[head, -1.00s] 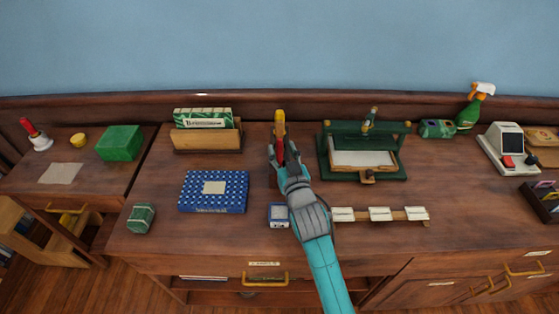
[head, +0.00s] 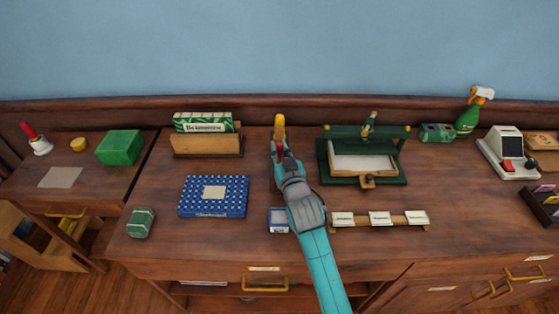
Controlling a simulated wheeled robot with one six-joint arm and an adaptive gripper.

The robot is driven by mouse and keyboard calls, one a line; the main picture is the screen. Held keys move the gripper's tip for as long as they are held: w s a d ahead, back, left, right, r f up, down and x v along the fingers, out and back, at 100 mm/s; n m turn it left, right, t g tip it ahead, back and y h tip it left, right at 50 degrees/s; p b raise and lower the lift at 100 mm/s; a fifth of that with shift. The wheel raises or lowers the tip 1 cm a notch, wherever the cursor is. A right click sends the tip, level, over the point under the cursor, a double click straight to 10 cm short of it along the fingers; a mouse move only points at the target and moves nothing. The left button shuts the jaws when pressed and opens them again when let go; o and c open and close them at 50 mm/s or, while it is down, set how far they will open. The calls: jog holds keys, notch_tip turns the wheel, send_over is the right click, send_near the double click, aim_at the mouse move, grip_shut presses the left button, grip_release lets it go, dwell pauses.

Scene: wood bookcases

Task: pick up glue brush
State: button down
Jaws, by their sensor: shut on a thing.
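The glue brush (head: 279,121) shows as an upright yellow-topped piece with some red below it, near the back of the desk in the head view. My gripper (head: 278,150) reaches in from the front and is shut around its red part. The yellow top sticks out above the fingers. The lower end is hidden behind my gripper, so I cannot tell whether it touches the desk or stands in something.
A card holder (head: 208,145) stands left of my gripper, and a green press (head: 362,178) stands close on the right. A blue patterned box (head: 213,211), a small blue-and-white box (head: 279,226) and a label rack (head: 380,226) lie nearer the front.

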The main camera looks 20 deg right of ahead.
jog(key=shift+r, duration=0.1)
notch_tip(320, 180, up, 10)
jog(key=shift+f, duration=0.1)
dwell(0.3)
dwell(2.0)
